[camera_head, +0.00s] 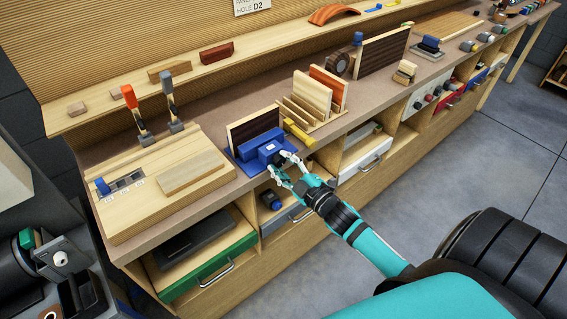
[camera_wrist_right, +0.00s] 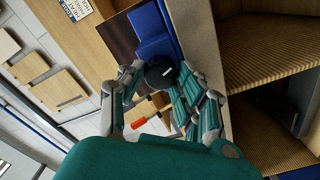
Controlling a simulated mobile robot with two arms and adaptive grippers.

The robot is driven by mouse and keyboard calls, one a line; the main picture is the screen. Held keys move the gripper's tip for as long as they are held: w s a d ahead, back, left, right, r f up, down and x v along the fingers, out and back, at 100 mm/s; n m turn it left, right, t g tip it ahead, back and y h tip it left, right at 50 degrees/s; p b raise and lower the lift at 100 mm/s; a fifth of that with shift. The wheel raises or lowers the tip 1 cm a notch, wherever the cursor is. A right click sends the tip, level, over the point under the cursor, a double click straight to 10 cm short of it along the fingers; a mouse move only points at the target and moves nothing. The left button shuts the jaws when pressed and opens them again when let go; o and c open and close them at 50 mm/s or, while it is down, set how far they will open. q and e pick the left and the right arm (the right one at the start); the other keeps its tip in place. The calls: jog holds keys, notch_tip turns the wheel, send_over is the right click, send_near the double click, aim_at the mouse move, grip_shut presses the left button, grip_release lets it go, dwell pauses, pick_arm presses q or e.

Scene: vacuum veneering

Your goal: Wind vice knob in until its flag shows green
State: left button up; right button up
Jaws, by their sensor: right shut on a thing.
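The blue vice (camera_head: 245,152) stands at the front edge of the bench, with a dark brown panel (camera_head: 252,127) upright in it. Its black round knob (camera_wrist_right: 161,72) faces me in the right wrist view and carries a short white mark. My right gripper (camera_head: 283,166) reaches in from the lower right, its fingers around the knob; the wrist view shows the fingers (camera_wrist_right: 166,80) on both sides of it. A small pale patch shows on the vice front in the head view. I cannot make out a flag or its colour. My left gripper is not in view.
A wooden board (camera_head: 190,172) and two clamps, one orange-handled (camera_head: 130,97), lie left of the vice. A rack with upright panels (camera_head: 312,92) and a yellow tool (camera_head: 298,132) stand close on its right. Open shelves and drawers (camera_head: 212,270) lie below the bench edge.

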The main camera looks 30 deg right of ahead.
dwell(0.3)
jog(key=o, duration=1.1)
jog(key=shift+w, duration=0.1)
jog(key=shift+o, duration=0.2)
jog(key=s+d, duration=0.1)
jog(key=s, duration=1.1)
